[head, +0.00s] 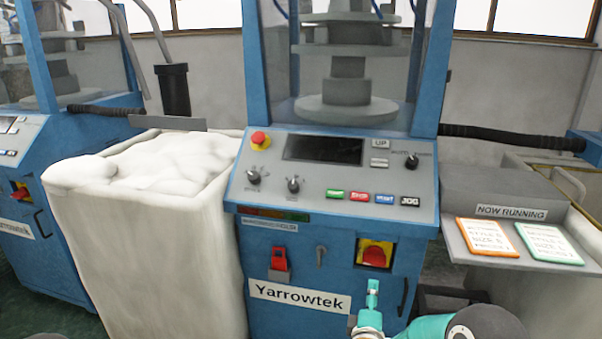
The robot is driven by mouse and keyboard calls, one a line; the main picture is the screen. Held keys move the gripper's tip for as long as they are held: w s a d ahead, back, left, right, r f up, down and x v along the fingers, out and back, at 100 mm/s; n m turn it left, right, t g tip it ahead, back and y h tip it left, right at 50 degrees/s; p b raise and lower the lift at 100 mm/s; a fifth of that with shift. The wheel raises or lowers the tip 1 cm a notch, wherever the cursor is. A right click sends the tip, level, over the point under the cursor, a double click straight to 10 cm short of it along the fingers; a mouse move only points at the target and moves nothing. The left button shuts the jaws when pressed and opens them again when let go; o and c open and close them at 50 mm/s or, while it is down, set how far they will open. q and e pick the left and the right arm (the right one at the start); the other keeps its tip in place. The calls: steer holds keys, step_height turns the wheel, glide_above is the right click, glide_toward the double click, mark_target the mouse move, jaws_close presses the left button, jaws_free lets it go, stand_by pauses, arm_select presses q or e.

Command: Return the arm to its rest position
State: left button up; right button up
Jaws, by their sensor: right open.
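My right arm comes in at the bottom right edge, with a teal wrist and a dark rounded link. My right gripper (372,288) points up in front of the lower panel of the blue Yarrowtek knitting machine (320,255). It is seen nearly edge-on, is open, and shows nothing between its fingers. It appears just below the red rotary switch on its yellow plate (375,254) and right of the Yarrowtek label. I cannot tell how far it is from the panel. My left gripper is not in view.
The sloped console (335,178) has a dark screen, knobs, a red stop button and coloured buttons. A tall white bin (160,250) filled with white material stands at left. A grey "Now running" holder (480,240) with orange-edged and green-edged cards is at right. Another blue machine (60,215) is at far left.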

steer(key=s+f+m+g+y, duration=0.25)
steer(key=s+f, duration=0.35)
steer(key=f, duration=0.3)
steer(key=s+f+m+g+y, duration=0.1)
steer(key=s+f+g+y, duration=0.1)
steer(key=s+f+g, duration=0.5)
steer(key=s+a+f+m+g+y, duration=0.1)
steer(key=s+a+f+m+y, duration=0.25)
steer(key=s+f, duration=0.45)
steer(key=s+a+f+m+g+y, duration=0.1)
steer(key=s+a+m+g, duration=0.15)
steer(key=s+m, duration=0.35)
steer(key=s+a+m+g+y, duration=0.1)
steer(key=s+a+m+g, duration=0.2)
steer(key=s, duration=0.5)
step_height(320, 180, up, 16)
steer(key=p, duration=1.6)
steer(key=shift+d+r+m+p, duration=0.25)
steer(key=shift+d+m+p, duration=0.1)
steer(key=shift+d, duration=0.1)
